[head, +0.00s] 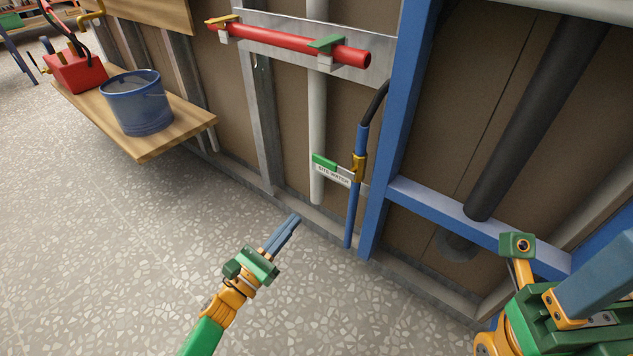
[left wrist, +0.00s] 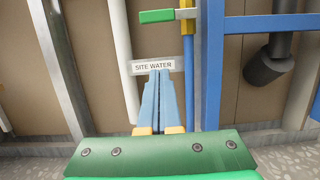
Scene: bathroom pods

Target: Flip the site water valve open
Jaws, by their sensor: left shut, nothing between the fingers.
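The site water valve has a green lever handle (head: 324,161) on a brass body (head: 359,167), set in a blue pipe (head: 352,215). The handle points left, across the pipe. The left wrist view shows the handle (left wrist: 157,16) at the top, with the brass body (left wrist: 187,13) at its right end. A white "SITE WATER" label (left wrist: 152,67) is below it. My left gripper (head: 295,218) is shut and empty, apart from the valve and lower in the head view. My right gripper (head: 590,285) is partly in view at the lower right; its fingertips are cut off.
A blue upright post (head: 397,125) stands right of the valve; a white pipe (head: 317,110) runs behind the handle. Above is a red pipe (head: 290,41) with a green clip. A wooden bench (head: 185,120) holds a blue bucket (head: 137,102). The floor at left is clear.

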